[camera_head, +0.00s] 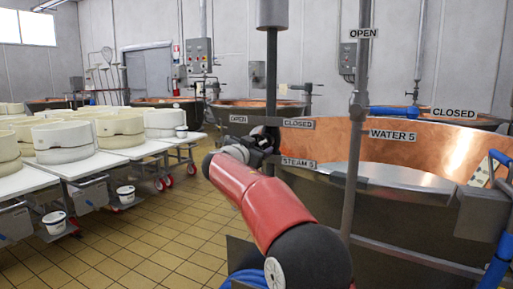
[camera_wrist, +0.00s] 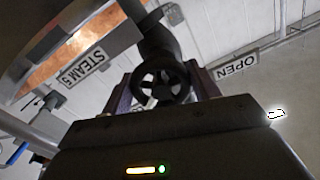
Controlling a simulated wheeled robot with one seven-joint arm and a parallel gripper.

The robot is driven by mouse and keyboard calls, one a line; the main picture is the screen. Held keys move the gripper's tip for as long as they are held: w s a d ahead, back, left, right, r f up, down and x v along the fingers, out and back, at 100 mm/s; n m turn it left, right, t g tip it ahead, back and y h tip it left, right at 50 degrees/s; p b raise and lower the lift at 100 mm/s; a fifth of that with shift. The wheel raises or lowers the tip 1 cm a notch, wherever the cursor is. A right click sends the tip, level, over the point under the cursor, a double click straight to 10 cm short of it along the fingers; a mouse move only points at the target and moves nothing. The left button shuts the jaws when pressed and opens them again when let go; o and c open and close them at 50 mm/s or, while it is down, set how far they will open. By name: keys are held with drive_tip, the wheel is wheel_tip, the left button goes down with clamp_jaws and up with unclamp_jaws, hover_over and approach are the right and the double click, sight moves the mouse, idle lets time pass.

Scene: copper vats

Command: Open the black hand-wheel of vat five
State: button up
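The black hand-wheel (camera_wrist: 163,84) shows in the wrist view, a spoked ring on a dark valve body beside the STEAM 5 sign (camera_wrist: 86,66). My gripper (camera_wrist: 160,78) has its two fingers apart, one on each side of the wheel. I cannot tell whether either finger touches the rim. In the head view my gripper (camera_head: 262,143) is at the valve by the left side of copper vat five (camera_head: 430,145), just left of the STEAM 5 sign (camera_head: 298,163). There my wrist and the dark valve parts overlap, so the wheel is mostly hidden.
A vertical pipe (camera_head: 354,150) stands in front of the vat. A blue-handled water valve (camera_head: 392,111) sits by the WATER 5 sign (camera_head: 393,135). White tables (camera_head: 98,166) with cheese moulds stand left. The tiled floor (camera_head: 165,225) between is clear.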

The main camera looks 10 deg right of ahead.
drive_tip(key=c, duration=0.4)
drive_tip(key=shift+f+n+b, duration=0.1)
drive_tip(key=shift+n+b, duration=0.2)
drive_tip(key=shift+b, duration=0.1)
drive_tip(key=shift+f+n+b, duration=0.1)
drive_tip(key=shift+n+b, duration=0.7)
drive_tip(key=shift+n, duration=0.2)
drive_tip(key=n+b, duration=0.1)
drive_tip(key=n, duration=0.3)
drive_tip(key=shift+s+d+b, duration=0.1)
drive_tip(key=shift+b, duration=0.3)
drive_tip(key=n, duration=0.5)
drive_tip(key=shift+r, duration=0.25)
drive_tip(key=n, duration=0.5)
drive_tip(key=shift+s+d+r, duration=0.1)
